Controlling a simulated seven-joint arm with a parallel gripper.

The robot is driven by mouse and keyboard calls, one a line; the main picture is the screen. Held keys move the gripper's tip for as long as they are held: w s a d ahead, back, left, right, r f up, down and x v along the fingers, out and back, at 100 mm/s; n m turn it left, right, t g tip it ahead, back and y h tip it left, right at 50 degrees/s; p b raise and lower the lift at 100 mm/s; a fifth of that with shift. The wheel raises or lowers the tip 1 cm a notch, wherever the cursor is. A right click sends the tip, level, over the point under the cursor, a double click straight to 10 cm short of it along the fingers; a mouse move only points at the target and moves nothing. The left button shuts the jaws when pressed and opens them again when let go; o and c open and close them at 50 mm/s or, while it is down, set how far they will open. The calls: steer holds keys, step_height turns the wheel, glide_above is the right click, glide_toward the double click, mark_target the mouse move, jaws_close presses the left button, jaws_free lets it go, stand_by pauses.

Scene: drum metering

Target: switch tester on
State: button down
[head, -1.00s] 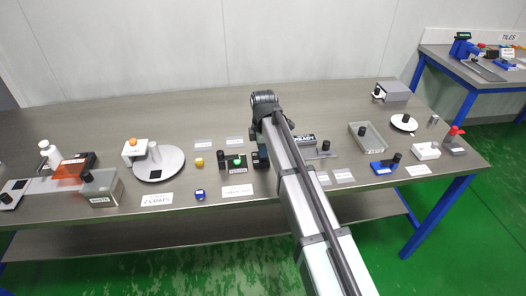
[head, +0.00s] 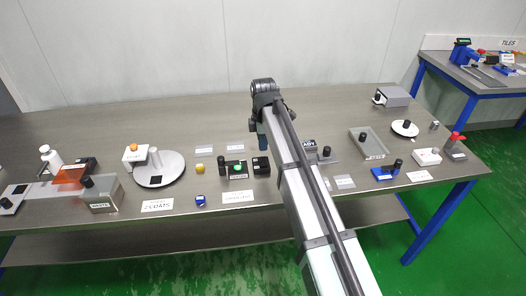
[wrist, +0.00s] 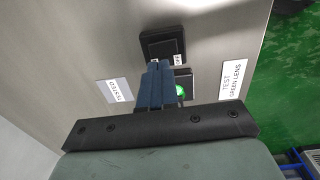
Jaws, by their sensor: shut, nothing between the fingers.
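The tester (head: 233,169) is a dark block with a green lens (head: 238,168) on top, near the middle of the bench. At its right stands a black box (head: 261,166), which shows in the wrist view as a dark square switch (wrist: 163,45) with a small white label (wrist: 178,60) at its edge. That label is too small to read surely. My gripper (head: 262,143) is shut and empty, just behind the black box. In the wrist view the blue fingers (wrist: 155,68) point at the switch's near edge and partly hide the tester and green lens (wrist: 180,91). Contact cannot be told.
A white card (head: 238,197) lies in front of the tester. A yellow piece (head: 199,168) and a small blue item (head: 200,201) lie at its left. A round grey stand (head: 160,170) is farther left. My arm covers the bench right of the switch.

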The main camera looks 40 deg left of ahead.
step_height(320, 180, up, 9)
steer(key=shift+s+d, duration=0.15)
stand_by(0.7)
